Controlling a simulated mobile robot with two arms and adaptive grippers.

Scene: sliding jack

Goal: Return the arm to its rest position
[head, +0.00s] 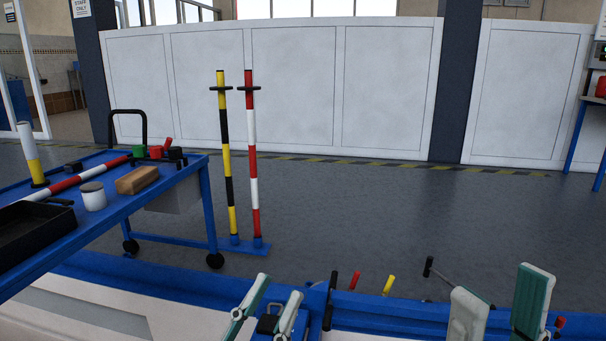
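My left gripper (270,295) is at the bottom centre, its two pale green-and-grey fingers apart with a gap between them. A small dark blue-black part shows low between the fingers; I cannot tell whether it touches them. My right gripper (500,285) is at the bottom right, its fingers wide apart and nothing held between them. Both grippers show in front of a blue rail structure (400,312), probably part of the sliding jack. Handles with red (354,281), yellow (389,285) and black (428,266) ends stick up from it. Most of both arms is out of view.
A blue wheeled cart (125,205) at the left holds a black tray (35,228), a white cup (93,197), a wooden block (137,180) and striped poles. Yellow-black (226,160) and red-white (252,160) poles stand beside it. Open grey floor (380,220) lies before white panels.

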